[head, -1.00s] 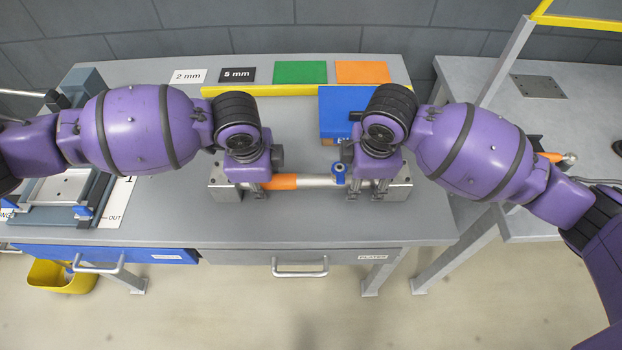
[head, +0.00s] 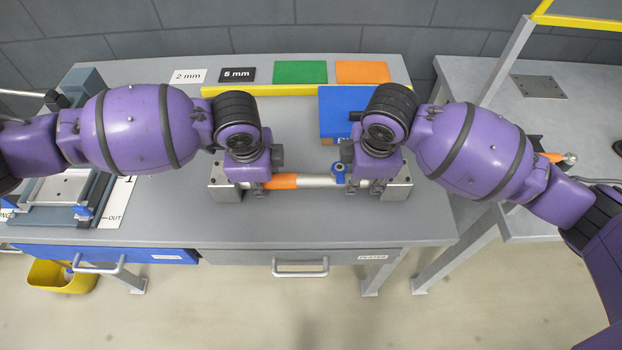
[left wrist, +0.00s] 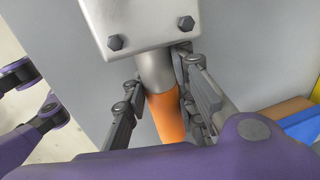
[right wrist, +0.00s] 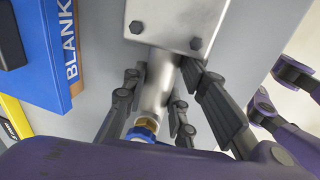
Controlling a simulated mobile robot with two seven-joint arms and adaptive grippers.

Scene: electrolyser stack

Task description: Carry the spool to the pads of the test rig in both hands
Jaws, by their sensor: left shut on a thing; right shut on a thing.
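The spool (head: 317,181) is a silver pipe with an orange band (head: 282,181) and a blue fitting (head: 339,172). It lies level, left to right, between two grey bolted end blocks; I cannot tell whether these belong to it. My left gripper (head: 254,186) is shut on the pipe left of the orange band. The left wrist view shows its fingers on both sides of the bare pipe (left wrist: 156,72). My right gripper (head: 368,185) is shut on the pipe right of the blue fitting. The right wrist view shows this pipe end (right wrist: 157,85) between its fingers. The test rig's pads are not identifiable.
A blue box (head: 340,105) stands just behind the right gripper. A yellow bar (head: 290,90), green plate (head: 300,72) and orange plate (head: 362,72) lie behind. A grey-blue fixture (head: 65,190) stands left. Another table (head: 545,115) with a yellow-topped frame is right, across a gap.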

